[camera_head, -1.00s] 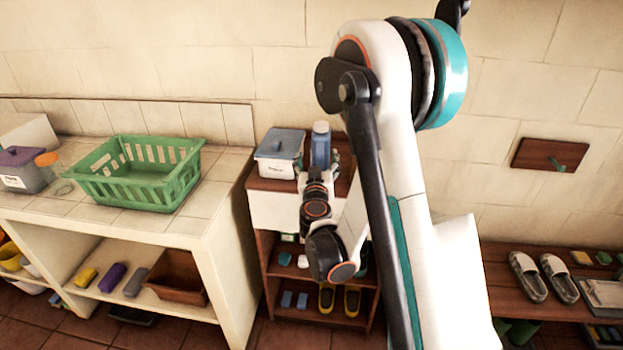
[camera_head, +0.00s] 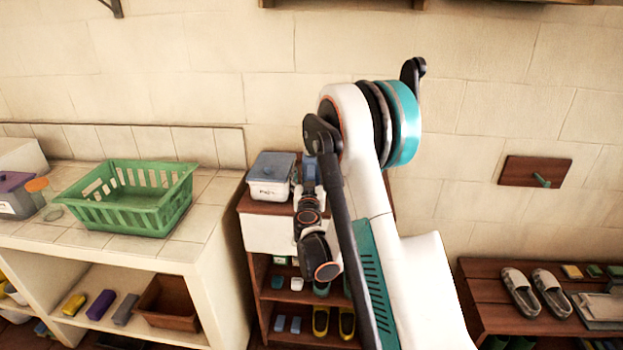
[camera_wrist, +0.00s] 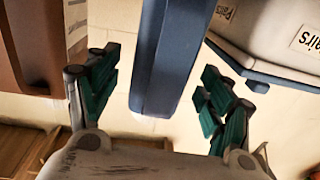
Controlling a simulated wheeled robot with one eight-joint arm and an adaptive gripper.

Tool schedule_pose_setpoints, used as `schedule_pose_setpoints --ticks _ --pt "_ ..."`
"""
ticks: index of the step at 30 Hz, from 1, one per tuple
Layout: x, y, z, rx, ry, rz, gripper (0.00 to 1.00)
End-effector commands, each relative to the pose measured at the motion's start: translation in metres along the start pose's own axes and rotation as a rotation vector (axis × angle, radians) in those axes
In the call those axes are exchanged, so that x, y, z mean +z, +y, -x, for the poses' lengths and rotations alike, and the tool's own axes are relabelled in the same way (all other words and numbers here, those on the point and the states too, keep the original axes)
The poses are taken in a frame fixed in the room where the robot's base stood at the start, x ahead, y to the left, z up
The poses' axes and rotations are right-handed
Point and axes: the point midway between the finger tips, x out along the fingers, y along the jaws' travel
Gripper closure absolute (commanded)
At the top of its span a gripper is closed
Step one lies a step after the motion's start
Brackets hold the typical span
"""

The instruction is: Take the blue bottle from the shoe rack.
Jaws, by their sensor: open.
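The blue bottle (camera_head: 309,168) stands on top of the shoe rack (camera_head: 250,206), beside a white box with a grey-blue lid. In the head view my arm hides much of it. In the wrist view the bottle (camera_wrist: 166,55) shows as a tall dark-blue body between the fingers. My gripper (camera_wrist: 158,68) is open, with green-padded fingers on both sides of the bottle and visible gaps left and right. In the head view the fingers are mostly hidden by my own arm near the bottle.
The lidded box (camera_head: 272,178) is close to the bottle; its labelled side (camera_wrist: 275,40) lies right of the fingers in the wrist view. A tiled counter with a green basket (camera_head: 130,200) is left. A bench with shoes (camera_head: 535,292) is right. The wall is behind.

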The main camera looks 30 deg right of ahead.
Motion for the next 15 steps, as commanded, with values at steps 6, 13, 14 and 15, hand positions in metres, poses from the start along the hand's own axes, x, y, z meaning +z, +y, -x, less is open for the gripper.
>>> schedule_pose_setpoints --ticks 6,13,14,15 --pt "0.004 0.000 -0.033 0.001 0.000 0.000 0.27" --pt "0.003 0.000 -0.045 0.001 0.000 0.000 0.27" --pt "0.003 0.000 -0.045 0.001 0.000 0.000 0.27" --pt "0.002 0.000 -0.045 0.000 0.000 0.000 0.27"
